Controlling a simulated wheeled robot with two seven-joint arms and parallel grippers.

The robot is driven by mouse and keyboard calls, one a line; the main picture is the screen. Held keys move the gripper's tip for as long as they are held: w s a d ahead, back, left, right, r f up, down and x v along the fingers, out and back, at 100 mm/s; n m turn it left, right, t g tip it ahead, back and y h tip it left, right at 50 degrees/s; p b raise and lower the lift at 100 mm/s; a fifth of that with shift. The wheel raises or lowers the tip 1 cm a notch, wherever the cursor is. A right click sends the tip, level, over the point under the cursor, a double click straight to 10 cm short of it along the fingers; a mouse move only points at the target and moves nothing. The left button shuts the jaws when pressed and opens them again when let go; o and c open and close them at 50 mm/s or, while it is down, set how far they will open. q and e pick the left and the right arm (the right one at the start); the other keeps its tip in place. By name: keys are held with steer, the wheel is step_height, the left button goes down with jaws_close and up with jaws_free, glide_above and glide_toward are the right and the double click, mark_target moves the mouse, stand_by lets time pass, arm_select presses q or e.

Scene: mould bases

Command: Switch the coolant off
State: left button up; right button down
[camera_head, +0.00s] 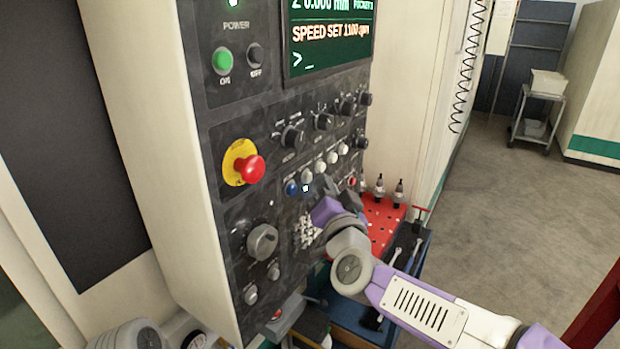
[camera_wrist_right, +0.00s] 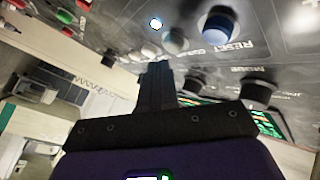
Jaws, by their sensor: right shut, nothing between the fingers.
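The machine's dark control panel (camera_head: 225,110) fills the middle of the head view. It carries a row of small buttons: a blue button (camera_head: 292,187), several pale ones (camera_head: 320,167) and a red one at the right end. A small lit white lamp (camera_head: 306,188) glows beside the blue button. My right gripper (camera_head: 325,186) is shut and empty, close to the panel just below this row. In the right wrist view its closed fingers (camera_wrist_right: 155,72) point toward the lit lamp (camera_wrist_right: 155,23) and a grey button; the blue button (camera_wrist_right: 218,25) is labelled RESET. Contact cannot be told. I cannot identify the coolant control.
A red emergency-stop knob (camera_head: 250,169) sticks out left of the gripper. Dark rotary knobs (camera_head: 292,137) stand above the button row. A red perforated tray (camera_head: 382,222) with tool holders lies right of the panel. Open floor (camera_head: 500,190) extends at the right.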

steer(key=shift+w+a, duration=0.2)
steer(key=shift+a, duration=0.15)
steer(key=shift+w+a, duration=0.2)
steer(key=shift+a, duration=0.1)
stand_by(0.6)
steer(key=shift+s+d, duration=0.1)
steer(key=shift+d, duration=0.05)
steer(key=shift+s+d, duration=0.35)
steer(key=shift+d, duration=0.2)
stand_by(0.3)
steer(key=s+d+b, duration=0.1)
steer(key=d, duration=0.1)
steer(key=s+d+b, duration=0.1)
steer(key=d, duration=0.1)
steer(key=shift+s, duration=0.4)
stand_by(0.4)
